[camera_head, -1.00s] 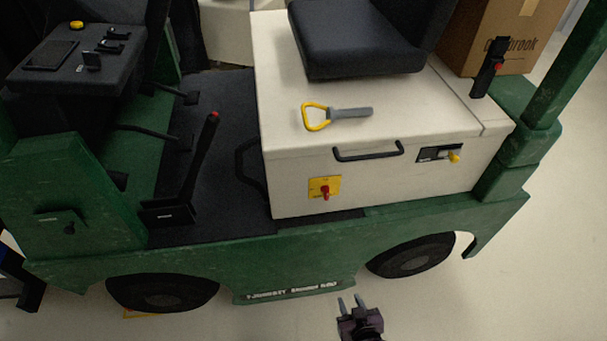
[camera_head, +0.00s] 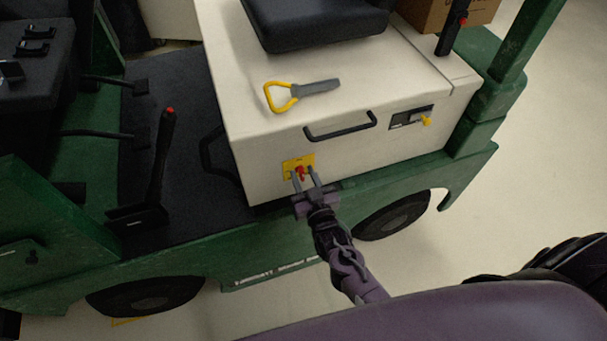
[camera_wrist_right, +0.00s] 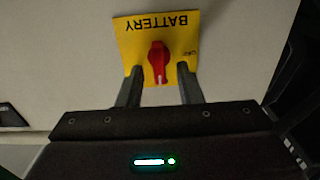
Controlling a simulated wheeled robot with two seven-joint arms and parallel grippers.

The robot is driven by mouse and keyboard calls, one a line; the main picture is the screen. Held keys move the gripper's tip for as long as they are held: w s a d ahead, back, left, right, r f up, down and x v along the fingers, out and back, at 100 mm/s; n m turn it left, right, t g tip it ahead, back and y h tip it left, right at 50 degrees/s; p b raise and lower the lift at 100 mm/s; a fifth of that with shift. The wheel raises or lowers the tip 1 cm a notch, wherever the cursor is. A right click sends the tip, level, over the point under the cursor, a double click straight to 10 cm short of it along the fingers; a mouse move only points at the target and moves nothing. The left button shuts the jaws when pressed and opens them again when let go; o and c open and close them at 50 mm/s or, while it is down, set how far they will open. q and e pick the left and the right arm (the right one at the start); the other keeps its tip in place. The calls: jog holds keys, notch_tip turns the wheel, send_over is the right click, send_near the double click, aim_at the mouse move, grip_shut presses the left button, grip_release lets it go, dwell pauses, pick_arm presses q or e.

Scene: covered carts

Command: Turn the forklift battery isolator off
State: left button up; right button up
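The battery isolator is a red rotary knob (camera_head: 300,171) on a yellow plate (camera_head: 289,163) on the cream side panel of the green forklift. In the right wrist view the knob (camera_wrist_right: 158,62) sits upright in the picture on the plate (camera_wrist_right: 185,42), which reads "BATTERY" upside down. My right gripper (camera_head: 305,178) is open at the isolator. Its two fingers (camera_wrist_right: 158,82) stand apart, one on each side of the knob's lower end, with gaps visible. Whether they reach around the knob in depth is hard to tell. My left gripper is not in view.
A yellow-handled grey tool (camera_head: 300,92) lies on top of the cover near the seat (camera_head: 310,22). A black lever (camera_head: 160,155) stands on the floor mat at left.

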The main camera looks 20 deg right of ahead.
jog(key=shift+w, duration=0.1)
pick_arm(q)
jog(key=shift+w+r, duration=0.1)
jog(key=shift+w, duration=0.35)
pick_arm(e)
jog(key=shift+c, duration=0.4)
grip_shut()
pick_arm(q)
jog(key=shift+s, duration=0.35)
